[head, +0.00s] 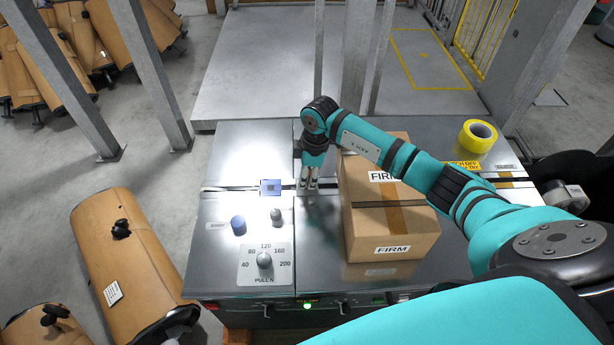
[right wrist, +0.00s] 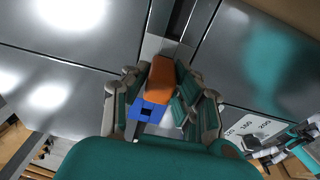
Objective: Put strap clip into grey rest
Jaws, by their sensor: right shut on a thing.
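My right gripper (head: 309,184) points down over the strap groove on the steel table. In the right wrist view its fingers (right wrist: 160,92) are shut on an orange block (right wrist: 161,76), which I take to be the strap clip. The orange block is hidden in the head view. A blue piece with a dark square mark (head: 271,187) lies left of the gripper; it also shows in the right wrist view (right wrist: 148,111). A pale grey piece in the groove (right wrist: 158,46) lies just beyond the clip and may be the grey rest. Contact between them cannot be told.
A cardboard box (head: 390,215) stands close to the right of the gripper, under my arm. A yellow tape roll (head: 477,138) is at the back right. A blue knob (head: 238,225), a grey knob (head: 276,216) and a dial (head: 264,260) are at the front left. The back left is clear.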

